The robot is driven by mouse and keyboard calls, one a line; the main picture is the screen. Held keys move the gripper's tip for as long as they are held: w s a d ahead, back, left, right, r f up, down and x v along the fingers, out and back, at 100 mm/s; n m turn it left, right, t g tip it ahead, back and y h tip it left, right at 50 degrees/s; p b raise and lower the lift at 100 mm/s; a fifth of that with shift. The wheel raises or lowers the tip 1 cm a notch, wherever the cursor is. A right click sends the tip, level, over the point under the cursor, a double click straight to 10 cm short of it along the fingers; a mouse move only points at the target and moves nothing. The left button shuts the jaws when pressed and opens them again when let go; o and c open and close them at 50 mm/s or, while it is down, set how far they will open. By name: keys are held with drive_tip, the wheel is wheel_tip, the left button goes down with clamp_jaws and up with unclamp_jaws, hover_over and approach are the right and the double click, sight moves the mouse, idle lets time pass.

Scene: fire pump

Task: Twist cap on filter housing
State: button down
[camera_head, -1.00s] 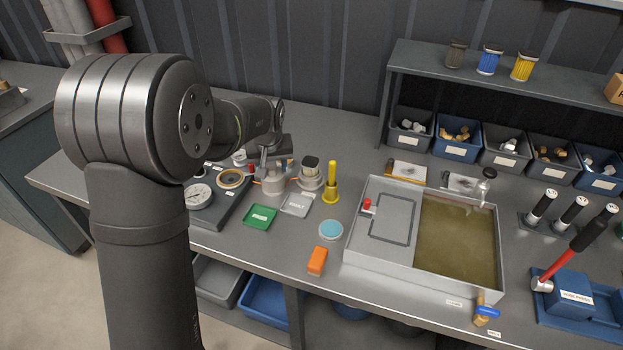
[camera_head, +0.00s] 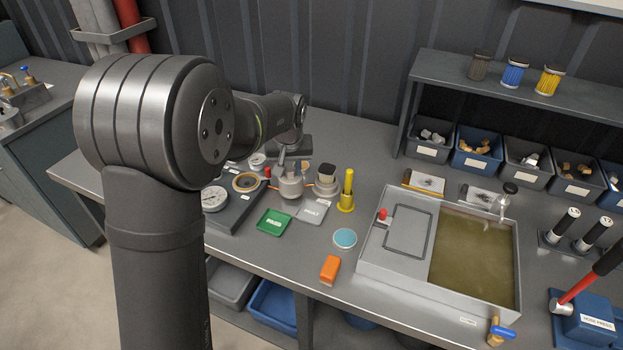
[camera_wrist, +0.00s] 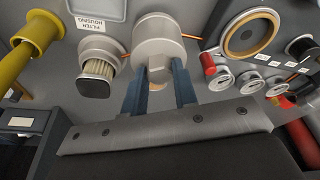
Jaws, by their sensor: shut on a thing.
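The cap (camera_head: 290,187) is a round light-metal piece with a narrower boss on top. In the wrist view the cap (camera_wrist: 158,38) has its boss between the two blue fingers of my gripper (camera_wrist: 160,68), which is shut on it. The filter housing (camera_head: 326,187) stands just right of the cap in the head view, open at the top, with a pleated, dark-topped filter element (camera_head: 326,173) standing in it. In the wrist view the housing (camera_wrist: 98,45) is left of the cap, near a "FILTER HOUSING" label. The cap is beside the housing, not over it. Its underside is hidden.
A yellow post (camera_head: 346,190) stands close right of the housing. A gauge panel (camera_head: 230,205) lies left of the cap. Green (camera_head: 273,221) and grey (camera_head: 311,212) trays lie in front. A water tank (camera_head: 440,255) is further right; spare filters (camera_head: 515,72) stand on the shelf.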

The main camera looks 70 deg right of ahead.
drive_tip(key=s+d+r+m+g, duration=0.1)
drive_tip(key=s+d+r+m, duration=0.5)
drive_tip(key=s+r, duration=0.3)
drive_tip(key=shift+w+f, duration=0.2)
drive_tip(key=shift+f, duration=0.85)
drive_tip(key=shift+w+f, duration=0.15)
drive_tip(key=shift+f, duration=0.85)
drive_tip(key=shift+w+f, duration=0.2)
drive_tip(key=shift+f, duration=0.85)
drive_tip(key=shift+f, duration=0.65)
idle(0.3)
drive_tip(key=m+g, duration=0.1)
drive_tip(key=m, duration=0.2)
drive_tip(key=shift+w, duration=0.1)
drive_tip(key=shift+d+m+g, duration=0.1)
drive_tip(key=shift+m+g, duration=0.2)
drive_tip(key=shift+m, duration=0.6)
